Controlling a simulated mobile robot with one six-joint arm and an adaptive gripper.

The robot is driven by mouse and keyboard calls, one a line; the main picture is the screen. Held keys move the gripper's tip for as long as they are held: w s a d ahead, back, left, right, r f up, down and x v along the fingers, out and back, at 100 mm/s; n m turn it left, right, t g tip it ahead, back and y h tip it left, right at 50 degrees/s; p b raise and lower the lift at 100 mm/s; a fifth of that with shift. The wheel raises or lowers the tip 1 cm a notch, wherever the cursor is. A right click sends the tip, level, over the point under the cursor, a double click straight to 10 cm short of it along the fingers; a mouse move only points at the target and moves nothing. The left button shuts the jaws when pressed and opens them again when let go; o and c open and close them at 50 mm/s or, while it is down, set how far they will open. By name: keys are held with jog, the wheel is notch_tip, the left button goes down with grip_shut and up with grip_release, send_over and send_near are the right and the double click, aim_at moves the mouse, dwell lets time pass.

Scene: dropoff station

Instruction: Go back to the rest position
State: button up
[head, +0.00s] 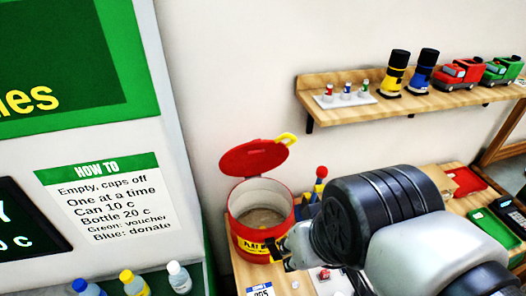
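My gripper (277,254) is in the head view, low in the middle, at the end of my grey and black arm. It appears in front of the lower right side of a red round tub (240,237). The tub stands on a wooden table with its red lid tilted up and its pale inside showing. I cannot tell whether the gripper touches the tub. The fingers are small and partly hidden by my wrist, so neither their opening nor anything between them is clear.
A wooden wall shelf (420,112) holds small bottles, yellow and blue cylinders, and red and green trucks. My arm covers much of the table (245,270). A red tray (468,181) and a dark device (510,215) lie at right. A green-framed sign (110,190) and capped bottles (133,284) are at left.

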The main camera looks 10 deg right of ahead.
jog(key=shift+s+f, duration=0.15)
jog(key=shift+s, duration=0.3)
notch_tip(320, 180, down, 11)
jog(key=b, duration=1.1)
jog(key=shift+f, duration=0.2)
dwell(0.8)
